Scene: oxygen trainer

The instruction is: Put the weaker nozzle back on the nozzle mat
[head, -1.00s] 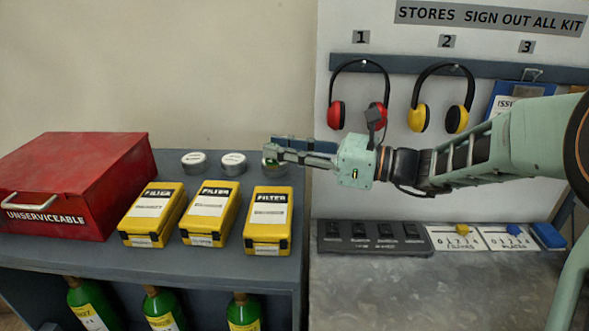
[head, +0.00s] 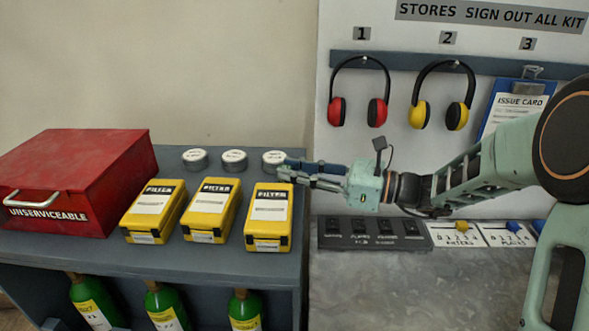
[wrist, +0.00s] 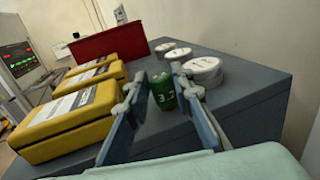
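My gripper (head: 287,174) is above the dark table, near the right-hand filter box and tin, in the head view. In the head view the cylinder is hidden at the fingertips. I cannot tell from its marking whether it is the weaker nozzle. I cannot make out a nozzle mat with certainty.
Three yellow filter boxes (head: 268,218) and three round tins (head: 233,160) stand on the table (head: 150,262), beside a red box (head: 70,180). A black labelled panel (head: 374,240) and white scale cards lie on the grey bench (head: 420,290). Ear defenders (head: 337,112) hang behind.

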